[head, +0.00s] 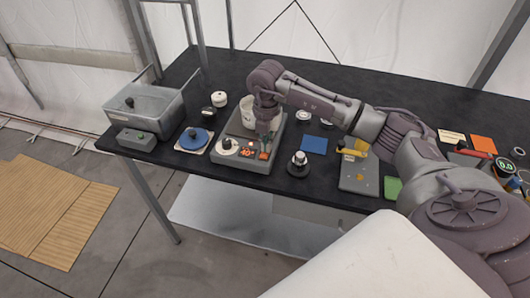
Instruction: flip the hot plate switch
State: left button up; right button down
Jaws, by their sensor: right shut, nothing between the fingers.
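The hot plate (241,165) is a grey box on the black table, with a red lit display (247,152) and a white round dial (226,147) on its front panel. A white pot (246,114) stands on its top, partly hidden by my arm. My right gripper (265,152) reaches down from the right over the hot plate. It is shut and empty, with its tips at the right part of the front panel, beside the display. The switch is hidden or too small to make out at the tips, and I cannot tell whether they touch it. My left gripper is not in view.
Left of the hot plate are a blue round item (194,138), a grey tub (146,104) and a small grey box (137,140). A black-and-silver knobbed item (298,163) and a blue square (314,144) lie to its right. The back of the table is mostly clear.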

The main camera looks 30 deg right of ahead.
jog(key=shift+f, duration=0.1)
jog(key=shift+r+p, duration=2.45)
jog(key=shift+r, duration=1.1)
jog(key=shift+f, duration=0.1)
